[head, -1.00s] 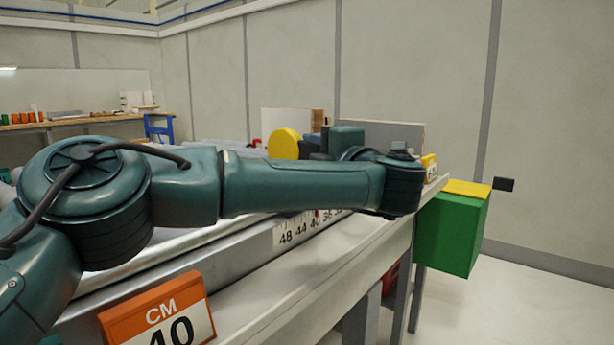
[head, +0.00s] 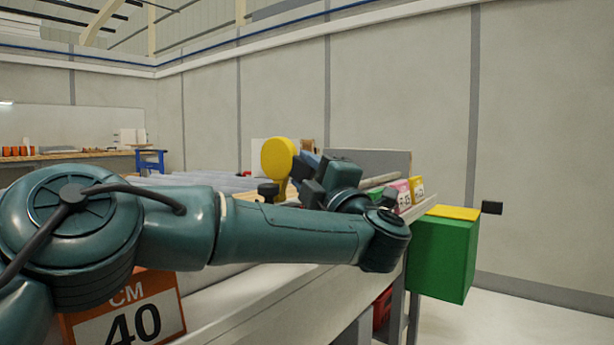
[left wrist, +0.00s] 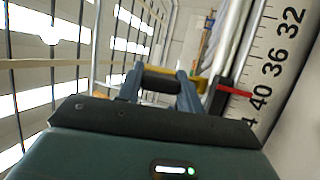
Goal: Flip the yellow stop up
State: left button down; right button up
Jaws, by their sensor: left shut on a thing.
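The yellow stop shows in the head view as a round yellow disc (head: 277,157) standing on a narrow stem above the bench rail. Its lower end is partly hidden by my left arm. My left gripper (head: 303,180) is just right of the disc; its fingertips are hard to make out there. In the left wrist view my two left fingers (left wrist: 159,88) are on a dark crossbar (left wrist: 160,77), with a yellow part (left wrist: 199,83) just right of them. The gripper is shut on what appears to be part of the stop. My right gripper is not in view.
A ruler scale (left wrist: 268,75) and a red pointer (left wrist: 234,91) lie right of the gripper in the wrist view. An orange "CM 40" sign (head: 128,308) stands at the front. A green box (head: 440,260) is at the bench's right end. Open floor lies right.

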pick_arm(q)
jog(key=c, duration=0.9)
grip_release()
jog(key=p+v, duration=0.1)
jog(key=v, duration=1.2)
jog(key=shift+f, duration=0.1)
